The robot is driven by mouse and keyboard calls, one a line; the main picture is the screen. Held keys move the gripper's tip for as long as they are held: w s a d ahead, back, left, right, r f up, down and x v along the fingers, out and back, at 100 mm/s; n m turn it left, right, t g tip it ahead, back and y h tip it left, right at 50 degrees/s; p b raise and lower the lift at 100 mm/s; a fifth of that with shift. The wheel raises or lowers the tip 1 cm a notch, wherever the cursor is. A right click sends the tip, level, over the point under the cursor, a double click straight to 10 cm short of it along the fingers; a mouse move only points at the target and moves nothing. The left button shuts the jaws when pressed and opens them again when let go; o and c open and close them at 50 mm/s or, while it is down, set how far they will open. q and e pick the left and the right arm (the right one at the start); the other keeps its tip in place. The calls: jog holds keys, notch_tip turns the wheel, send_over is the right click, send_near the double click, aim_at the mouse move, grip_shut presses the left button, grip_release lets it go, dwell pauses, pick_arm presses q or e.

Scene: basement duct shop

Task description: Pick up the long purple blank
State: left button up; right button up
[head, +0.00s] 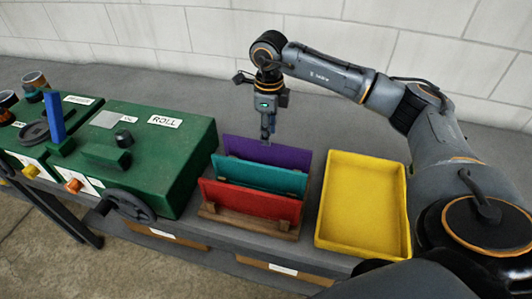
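The long purple blank (290,156) stands on edge at the back of a wooden rack (250,226). A teal blank (262,177) and a red blank (250,200) stand in front of it and hide its lower part. My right gripper (267,138) points down over the middle of the purple blank, its fingertips at the blank's top edge. The fingers look close together, but I cannot tell whether they grip the blank. My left gripper is not in view.
An empty yellow tray (405,215) lies right of the rack. A green machine (165,140) labelled ROLL, with a handwheel (130,205), stands to the left, with another green machine beyond it. The grey bench behind the rack is clear, up to a block wall.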

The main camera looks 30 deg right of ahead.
jog(key=p, duration=0.3)
send_over(266, 156)
notch_tip(266, 156, down, 4)
jog(key=shift+d+f, duration=0.1)
jog(key=shift+f, duration=0.45)
jog(key=shift+c, duration=0.2)
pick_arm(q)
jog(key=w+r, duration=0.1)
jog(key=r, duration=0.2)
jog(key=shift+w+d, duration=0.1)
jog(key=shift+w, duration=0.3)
pick_arm(e)
grip_shut()
